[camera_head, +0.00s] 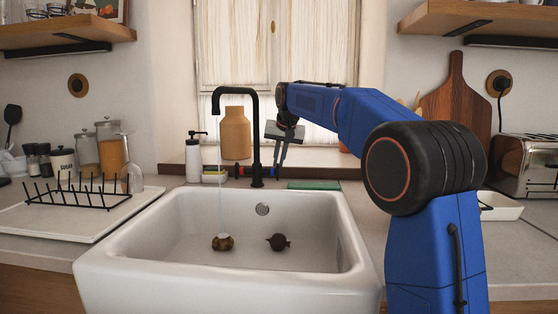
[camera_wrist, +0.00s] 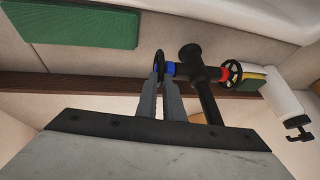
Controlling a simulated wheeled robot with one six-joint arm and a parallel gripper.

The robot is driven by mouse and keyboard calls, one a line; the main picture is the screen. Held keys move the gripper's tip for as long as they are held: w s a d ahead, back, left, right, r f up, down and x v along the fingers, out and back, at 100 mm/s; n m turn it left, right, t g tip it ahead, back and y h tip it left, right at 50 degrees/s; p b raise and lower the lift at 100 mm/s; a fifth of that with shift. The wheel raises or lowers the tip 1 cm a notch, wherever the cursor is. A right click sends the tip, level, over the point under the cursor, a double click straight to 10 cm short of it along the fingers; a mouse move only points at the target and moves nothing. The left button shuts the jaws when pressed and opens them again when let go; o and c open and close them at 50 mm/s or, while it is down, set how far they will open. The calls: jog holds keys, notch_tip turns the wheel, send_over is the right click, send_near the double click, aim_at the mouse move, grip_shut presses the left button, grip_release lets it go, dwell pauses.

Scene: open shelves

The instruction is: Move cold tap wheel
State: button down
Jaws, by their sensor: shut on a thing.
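The black tap (camera_head: 256,130) stands behind the sink, and a thin stream of water falls from its spout. The cold tap wheel (camera_wrist: 159,58) is a black wheel beside a blue ring, at the top middle of the wrist view. My gripper (camera_wrist: 161,76) is shut on this wheel, its two fingers hiding part of the rim. In the head view my gripper (camera_head: 278,166) reaches down to the right side of the tap base. The hot tap wheel (camera_wrist: 234,74), beside a red ring, is on the tap's other side.
The white sink (camera_head: 120,232) holds two small dark round things. A green block (camera_head: 314,185) lies right of the tap; a soap bottle (camera_head: 193,160) and sponges stand left. A tan vase (camera_head: 236,133) is behind. A drying rack (camera_head: 80,196) is at left.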

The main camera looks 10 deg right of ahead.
jog(key=shift+s+a+f+n+t+h, duration=0.15)
jog(key=shift+s+f+t+h, duration=0.2)
jog(key=shift+t, duration=0.55)
jog(key=shift+s+a+f+n+t+h, duration=0.15)
jog(key=shift+s+t, duration=0.25)
jog(key=shift+t, duration=0.5)
jog(key=shift+s+a+f+t+h, duration=0.1)
jog(key=shift+s+f+t+h, duration=0.25)
jog(key=shift+t, duration=0.55)
jog(key=shift+s+t, duration=0.1)
jog(key=shift+t, duration=0.2)
jog(key=shift+r, duration=0.1)
jog(key=c, duration=1.9)
grip_release()
jog(key=v, duration=1.7)
jog(key=shift+s, duration=0.2)
jog(key=shift+d+r, duration=0.1)
